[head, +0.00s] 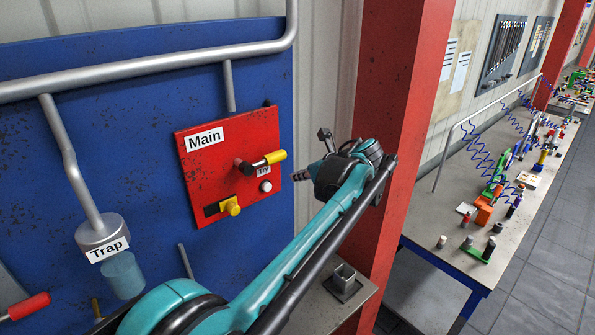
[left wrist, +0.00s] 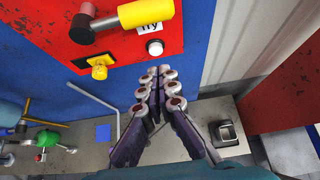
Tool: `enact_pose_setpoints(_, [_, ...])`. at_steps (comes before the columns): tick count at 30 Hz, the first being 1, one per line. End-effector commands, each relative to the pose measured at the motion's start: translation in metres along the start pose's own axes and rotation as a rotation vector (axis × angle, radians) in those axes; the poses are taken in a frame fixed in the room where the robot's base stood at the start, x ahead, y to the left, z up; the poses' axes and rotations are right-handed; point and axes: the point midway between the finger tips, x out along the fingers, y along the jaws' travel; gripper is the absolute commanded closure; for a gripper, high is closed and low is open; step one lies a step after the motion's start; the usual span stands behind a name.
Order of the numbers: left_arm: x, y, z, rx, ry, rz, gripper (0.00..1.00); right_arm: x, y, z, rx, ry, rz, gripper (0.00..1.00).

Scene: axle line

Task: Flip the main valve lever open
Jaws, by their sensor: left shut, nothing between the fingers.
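The red Main panel (head: 205,165) is mounted on a blue board. In the left wrist view the yellow grip (left wrist: 146,12) is at the top edge. My left gripper (head: 301,175) is just right of the panel, beside the lever's grip and apart from it. In the left wrist view its fingers (left wrist: 160,72) are shut and empty, below the grip and the white button. My right gripper is not in view.
Below the lever are a white Try button (head: 265,186) and a yellow knob (head: 232,206). A grey Trap fitting (head: 100,235) hangs left of the panel. A red pillar (head: 395,90) stands close behind my left arm. A workbench (head: 450,240) runs along the right.

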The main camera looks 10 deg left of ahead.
Motion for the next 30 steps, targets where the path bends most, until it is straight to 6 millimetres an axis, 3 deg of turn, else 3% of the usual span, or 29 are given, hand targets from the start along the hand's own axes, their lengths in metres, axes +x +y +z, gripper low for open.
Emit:
enact_pose_setpoints(10, [0.074, 0.001, 0.002, -0.002, 0.000, 0.002, 1.00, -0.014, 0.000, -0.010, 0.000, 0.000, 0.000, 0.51])
enact_pose_setpoints(18, [0.063, 0.000, 0.034, -0.001, 0.000, 0.000, 1.00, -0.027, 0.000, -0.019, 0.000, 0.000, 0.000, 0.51])
enact_pose_setpoints(30, [0.062, 0.000, 0.038, -0.001, 0.000, -0.001, 1.00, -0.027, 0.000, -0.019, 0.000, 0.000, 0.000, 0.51])
